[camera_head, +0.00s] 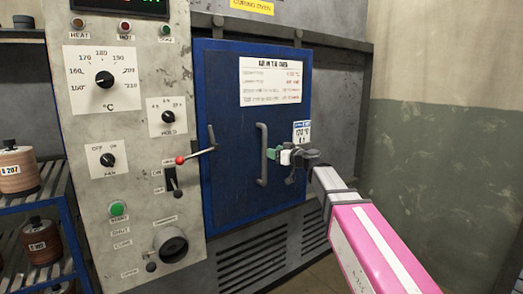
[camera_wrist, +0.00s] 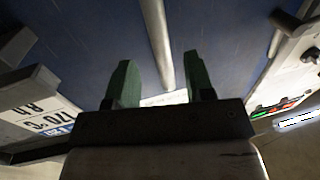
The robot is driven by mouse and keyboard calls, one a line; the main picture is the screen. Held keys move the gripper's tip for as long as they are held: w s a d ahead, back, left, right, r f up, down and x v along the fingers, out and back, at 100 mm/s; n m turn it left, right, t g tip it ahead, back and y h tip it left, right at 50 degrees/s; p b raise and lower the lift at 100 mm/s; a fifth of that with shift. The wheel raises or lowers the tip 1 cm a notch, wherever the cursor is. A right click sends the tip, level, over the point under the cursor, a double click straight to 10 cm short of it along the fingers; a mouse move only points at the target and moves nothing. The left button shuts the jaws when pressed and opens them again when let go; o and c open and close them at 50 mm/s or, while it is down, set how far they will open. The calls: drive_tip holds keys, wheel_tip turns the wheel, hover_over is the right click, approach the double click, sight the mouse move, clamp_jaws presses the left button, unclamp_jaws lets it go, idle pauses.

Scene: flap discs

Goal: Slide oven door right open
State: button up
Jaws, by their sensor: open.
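The blue oven door (camera_head: 235,190) looks shut in its frame. Its grey vertical bar handle (camera_head: 262,155) is near the door's middle. My gripper (camera_head: 278,164) comes in from the right with green fingers and is just right of the handle. In the wrist view, the fingers of my gripper (camera_wrist: 159,75) are open and spread apart. The handle (camera_wrist: 156,35) lines up between them there, touching neither finger visibly. I cannot tell whether the bar is inside the jaws or still beyond the tips.
A control panel (camera_head: 120,130) with knobs stands left of the door. A red-knobbed lever (camera_head: 195,155) sticks out at the door's left edge. A dark rail (camera_head: 335,44) runs above the door. A blue rack (camera_head: 60,200) with spools is far left. The green-grey wall (camera_head: 450,170) is right.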

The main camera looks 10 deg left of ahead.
drive_tip(key=x, duration=0.8)
drive_tip(key=shift+f, duration=0.1)
clamp_jaws()
